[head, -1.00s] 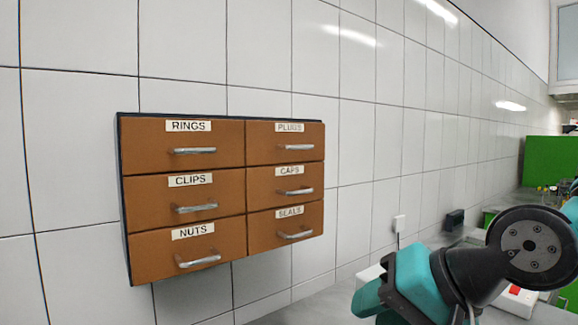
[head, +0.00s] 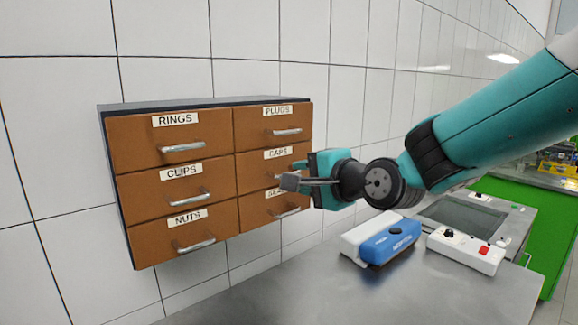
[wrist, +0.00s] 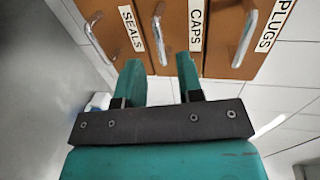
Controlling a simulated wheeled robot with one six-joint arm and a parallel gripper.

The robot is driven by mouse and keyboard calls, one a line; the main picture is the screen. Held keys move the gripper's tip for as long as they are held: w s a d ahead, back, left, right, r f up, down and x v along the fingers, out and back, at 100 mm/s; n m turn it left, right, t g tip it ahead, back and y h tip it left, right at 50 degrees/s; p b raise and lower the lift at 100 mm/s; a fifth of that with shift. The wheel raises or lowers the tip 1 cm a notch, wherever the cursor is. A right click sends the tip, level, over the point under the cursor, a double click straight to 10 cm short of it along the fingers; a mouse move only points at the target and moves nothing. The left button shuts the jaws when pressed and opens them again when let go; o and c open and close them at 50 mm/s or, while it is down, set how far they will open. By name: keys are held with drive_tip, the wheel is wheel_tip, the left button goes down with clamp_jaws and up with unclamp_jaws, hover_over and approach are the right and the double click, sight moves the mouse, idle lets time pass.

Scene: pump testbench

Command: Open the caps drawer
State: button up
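The caps drawer (head: 247,175) is the middle one in the right column of a brown wall cabinet, and it looks shut. Its label shows in the head view, but my gripper (head: 287,182) covers much of its front and handle. In the wrist view the caps drawer (wrist: 185,58) is in the centre, with its silver bar handle (wrist: 162,32) just beyond the fingertips. My gripper (wrist: 158,72) is open there, its two teal fingers apart with nothing between them. The handle lies ahead of the gap, and no contact can be seen.
The plugs drawer (head: 252,125) is above and the seals drawer (head: 256,214) below. The left column holds the rings (head: 140,140), clips (head: 150,188) and nuts (head: 150,245) drawers. A blue and white device (head: 392,243) and a white switch box (head: 462,252) stand on the metal bench (head: 330,295) below.

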sight(261, 169)
drive_tip(key=p+x, duration=0.1)
drive_tip(key=x, duration=0.4)
drive_tip(key=shift+w+a, duration=0.1)
clamp_jaws()
